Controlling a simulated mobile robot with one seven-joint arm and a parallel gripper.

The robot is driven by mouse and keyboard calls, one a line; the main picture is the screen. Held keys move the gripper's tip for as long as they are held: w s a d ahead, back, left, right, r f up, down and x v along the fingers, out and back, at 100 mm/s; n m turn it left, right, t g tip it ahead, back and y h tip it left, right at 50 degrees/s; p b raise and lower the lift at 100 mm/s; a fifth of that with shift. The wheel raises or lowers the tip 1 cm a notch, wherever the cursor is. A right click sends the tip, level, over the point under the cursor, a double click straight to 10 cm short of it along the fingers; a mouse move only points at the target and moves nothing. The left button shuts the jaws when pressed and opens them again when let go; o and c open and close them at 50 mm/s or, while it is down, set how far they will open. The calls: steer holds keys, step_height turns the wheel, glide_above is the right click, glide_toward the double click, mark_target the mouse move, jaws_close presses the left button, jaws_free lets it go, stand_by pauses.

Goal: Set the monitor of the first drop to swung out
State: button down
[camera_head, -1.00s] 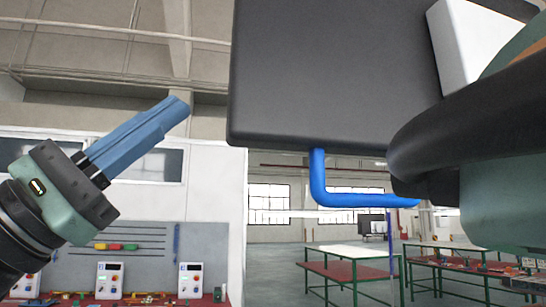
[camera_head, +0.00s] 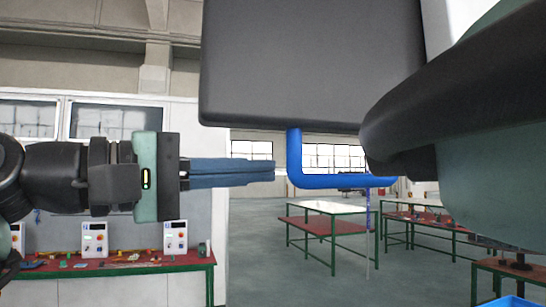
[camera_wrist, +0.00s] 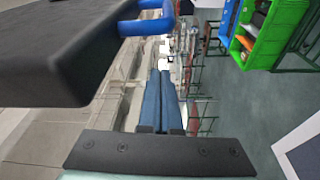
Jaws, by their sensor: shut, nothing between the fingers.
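The monitor (camera_head: 310,60) is a large dark grey panel at the top centre of the head view, seen from close by. A blue bent tube arm (camera_head: 325,181) comes down from its underside and runs right, where my own arm hides its end. My gripper (camera_head: 272,171) points right, level, with its blue fingers together and nothing between them. Its tips appear just left of the blue tube and below the panel; I cannot tell whether they touch. In the wrist view the monitor (camera_wrist: 45,50) fills the upper left, with the blue tube (camera_wrist: 147,26) beyond the fingertips (camera_wrist: 160,72).
A red-topped bench (camera_head: 120,265) with white boxes stands at left. Tables with green legs (camera_head: 320,225) stand further back. Green crates (camera_wrist: 258,38) and a blue crate (camera_wrist: 290,18) show at upper right in the wrist view. Floor between is open.

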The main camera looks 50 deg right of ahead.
steer(key=shift+s+a+f+p, duration=0.15)
steer(key=shift+s+p, duration=0.35)
steer(key=shift+s, duration=0.4)
steer(key=shift+s+a+f+p, duration=0.15)
steer(key=shift+s+p, duration=0.3)
steer(key=shift+s, duration=0.45)
steer(key=shift+s+a, duration=0.1)
steer(key=shift+a, duration=0.05)
